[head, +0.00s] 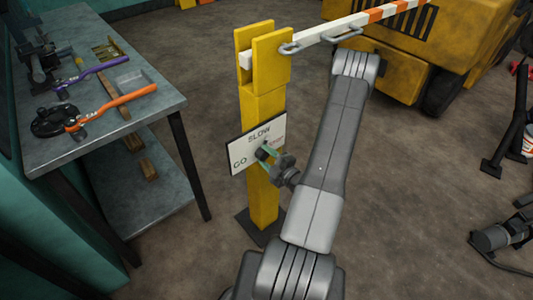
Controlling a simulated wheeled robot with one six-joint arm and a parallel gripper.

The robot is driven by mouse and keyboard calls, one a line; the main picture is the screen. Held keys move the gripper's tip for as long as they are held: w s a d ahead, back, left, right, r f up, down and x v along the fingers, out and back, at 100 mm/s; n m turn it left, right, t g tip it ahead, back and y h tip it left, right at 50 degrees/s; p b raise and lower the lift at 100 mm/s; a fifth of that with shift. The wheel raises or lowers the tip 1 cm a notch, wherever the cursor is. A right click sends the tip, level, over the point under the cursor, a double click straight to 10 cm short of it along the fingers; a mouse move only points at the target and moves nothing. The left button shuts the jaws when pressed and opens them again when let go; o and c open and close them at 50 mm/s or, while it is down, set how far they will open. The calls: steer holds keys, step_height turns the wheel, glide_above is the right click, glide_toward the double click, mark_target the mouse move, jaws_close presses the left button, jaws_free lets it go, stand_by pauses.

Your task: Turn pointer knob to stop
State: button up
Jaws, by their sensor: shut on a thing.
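The pointer knob (262,155) is a small dark knob on a white sign plate (238,160). The plate is fixed to a yellow post and reads SLOW at the top and GO at the lower left. A third word at its right is partly covered. My gripper (268,153) reaches the plate from the lower right and is shut on the knob, with greenish fingertips beside it. The knob's pointer direction is too small and covered to tell.
The yellow post (264,110) carries a striped barrier arm (350,27) with metal loops. A workbench (150,98) with orange-handled and purple-handled tools stands at left. A yellow forklift body (405,75) stands behind. Loose parts lie at right; floor between is clear.

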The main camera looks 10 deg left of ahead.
steer(key=m+p, duration=0.2)
steer(key=m, duration=0.5)
steer(key=shift+p, duration=0.4)
steer(key=m+p, duration=0.2)
steer(key=m, duration=0.1)
steer(key=shift+r+y, duration=0.1)
steer(key=shift+y, duration=0.2)
steer(key=shift+m+p, duration=0.7)
steer(key=shift+p, duration=0.15)
steer(key=shift+f, duration=0.2)
steer(key=o, duration=1)
steer(key=shift+d, duration=0.15)
steer(key=v, duration=1.3)
steer(key=shift+s+d+b, duration=0.25)
steer(key=shift+s+b, duration=0.05)
steer(key=shift+b, duration=0.15)
steer(key=shift+w+a, duration=0.1)
